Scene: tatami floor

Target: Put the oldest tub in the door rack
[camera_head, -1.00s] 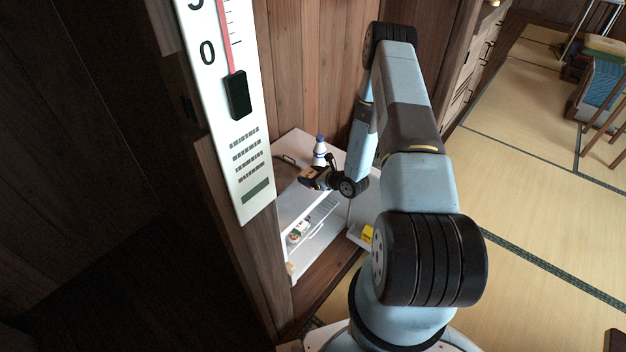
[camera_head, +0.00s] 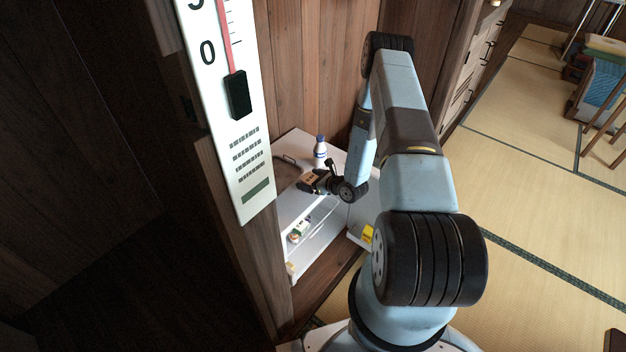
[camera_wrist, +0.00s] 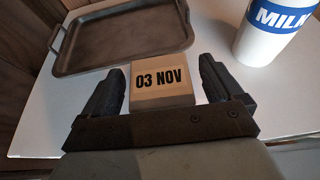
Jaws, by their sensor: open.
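A tan tub (camera_wrist: 162,88) with a label reading "03 NOV" sits on the white fridge top (camera_wrist: 60,105). In the head view it is small and partly covered by my gripper (camera_head: 316,182). In the wrist view my gripper (camera_wrist: 163,88) is open, with one finger on each side of the tub and a gap on both sides. Below, the fridge (camera_head: 318,238) stands open. Its door rack (camera_head: 357,238) is at the right and holds a yellow item (camera_head: 367,233). Small containers (camera_head: 299,230) stand on a shelf inside; their labels are unreadable.
A brown tray (camera_wrist: 122,38) lies on the fridge top beyond the tub, to the left. A milk bottle (camera_wrist: 272,32) with a blue label stands to the right; it also shows in the head view (camera_head: 320,148). A wooden post with a large gauge (camera_head: 235,110) is left of the fridge.

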